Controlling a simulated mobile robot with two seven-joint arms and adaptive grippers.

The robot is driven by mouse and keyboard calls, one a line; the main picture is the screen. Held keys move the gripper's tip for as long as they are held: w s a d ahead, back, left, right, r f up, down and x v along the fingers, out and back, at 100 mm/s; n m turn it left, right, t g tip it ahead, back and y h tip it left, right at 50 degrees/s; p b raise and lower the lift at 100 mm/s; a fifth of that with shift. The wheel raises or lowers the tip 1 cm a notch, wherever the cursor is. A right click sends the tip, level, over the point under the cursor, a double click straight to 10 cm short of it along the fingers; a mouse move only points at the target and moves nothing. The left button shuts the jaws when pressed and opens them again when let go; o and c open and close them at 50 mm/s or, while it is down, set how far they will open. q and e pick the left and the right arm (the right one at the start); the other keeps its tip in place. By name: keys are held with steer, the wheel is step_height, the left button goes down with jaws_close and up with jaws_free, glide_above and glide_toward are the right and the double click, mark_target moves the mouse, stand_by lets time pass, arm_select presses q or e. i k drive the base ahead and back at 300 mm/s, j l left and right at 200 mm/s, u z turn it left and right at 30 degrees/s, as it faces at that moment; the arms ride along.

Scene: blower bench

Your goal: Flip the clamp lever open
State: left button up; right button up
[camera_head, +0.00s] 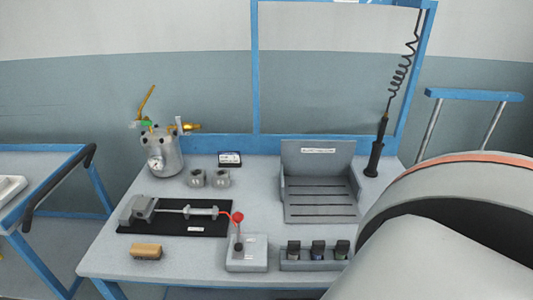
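A clamp fixture lies on a black base plate (160,228) at the left of the bench. It has a grey block (139,208) at its left end and a thin rod (175,211) running right to a small bracket (203,211). A lever with a red ball knob (237,217) stands near the right end of the plate, above a light grey box (246,258). I cannot tell which part the lever joins. Neither gripper shows; a large arm link of mine fills the lower right.
A metal pot with a gauge (166,154) stands behind the plate, with two grey cups (209,179) beside it. A grey slotted tray (320,196) is right of centre. A wooden brush (147,251) and a rack of small bottles (316,257) are in front.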

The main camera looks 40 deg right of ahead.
mark_target(238, 217)
steer(key=k+l+z, duration=0.1)
steer(key=z, duration=0.95)
